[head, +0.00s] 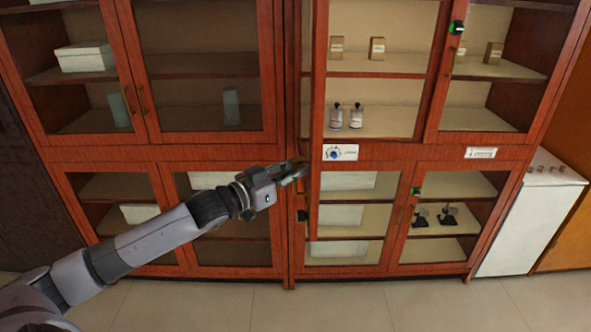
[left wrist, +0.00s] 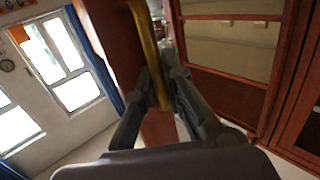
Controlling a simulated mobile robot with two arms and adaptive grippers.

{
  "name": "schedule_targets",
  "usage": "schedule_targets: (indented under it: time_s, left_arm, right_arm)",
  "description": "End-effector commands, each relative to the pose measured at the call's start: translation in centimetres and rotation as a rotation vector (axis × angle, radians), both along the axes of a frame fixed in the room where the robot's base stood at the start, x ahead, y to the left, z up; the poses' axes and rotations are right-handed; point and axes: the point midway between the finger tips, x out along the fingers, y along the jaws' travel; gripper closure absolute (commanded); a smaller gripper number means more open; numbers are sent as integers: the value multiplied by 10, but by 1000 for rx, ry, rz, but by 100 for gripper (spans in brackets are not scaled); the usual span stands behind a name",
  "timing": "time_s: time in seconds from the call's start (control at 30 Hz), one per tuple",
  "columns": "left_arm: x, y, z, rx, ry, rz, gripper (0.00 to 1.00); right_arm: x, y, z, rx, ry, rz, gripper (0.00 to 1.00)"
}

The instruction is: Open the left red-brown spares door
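The lower left red-brown door (head: 313,205) of the right-hand cabinet stands swung out, seen nearly edge-on in the head view. A dark knob or lock shows low on it. My left gripper (head: 299,172) is at this door's upper part. In the left wrist view, the gripper (left wrist: 160,88) has its two fingers closed around a brass-coloured bar handle (left wrist: 151,50), beside the red-brown door panel (left wrist: 115,45). The fingertips partly hide the handle. My right gripper is not in view.
The lower right door (head: 457,166) looks closed, with dark items behind it. White boxes (head: 340,215) lie on shelves in the left compartment. A white cabinet (head: 530,220) stands at the right. The tiled floor (head: 350,305) in front is clear.

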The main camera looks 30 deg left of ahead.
Motion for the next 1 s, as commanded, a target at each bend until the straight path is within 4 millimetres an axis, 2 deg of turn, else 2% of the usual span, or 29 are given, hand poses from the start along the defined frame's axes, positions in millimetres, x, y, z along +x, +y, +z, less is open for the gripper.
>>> schedule_targets:
  time_s: [0.1,0.53,1.0]
  left_arm:
    - [0,-1,-1,1,2,-1,82]
    - [-5,2,-1,4,0,1,82]
    - [-49,16,-2,5,3,0,82]
  right_arm:
    - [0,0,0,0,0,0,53]
    - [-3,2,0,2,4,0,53]
    - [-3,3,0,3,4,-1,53]
